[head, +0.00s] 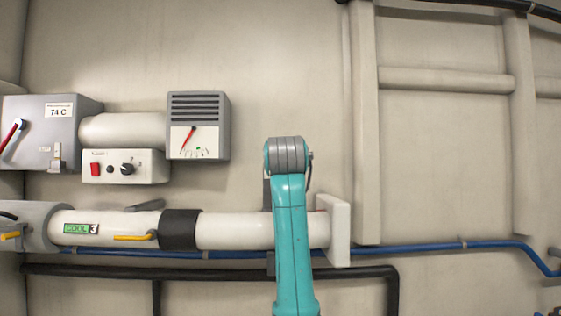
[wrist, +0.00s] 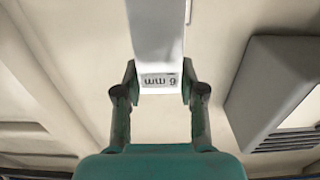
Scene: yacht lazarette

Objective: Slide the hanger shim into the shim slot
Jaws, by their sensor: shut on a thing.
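The hanger shim (wrist: 157,40) is a pale flat bar with an upside-down "6 mm" label at its near end. It shows in the wrist view, running from between my fingers up past the top edge. My gripper (wrist: 159,88) is shut on that labelled end, one finger on each side. In the head view my teal arm stands in front of the white pipe, and my gripper and the shim cannot be made out behind it. I cannot make out the shim slot in either view; the shim's far end is out of frame.
A grey slatted gauge box (head: 198,125) is on the wall left of my arm; it also shows in the wrist view (wrist: 268,90). The white pipe (head: 235,230) ends at a pale plate (head: 340,230). A blue hose (head: 420,246) runs low. Frame posts (head: 365,130) stand right.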

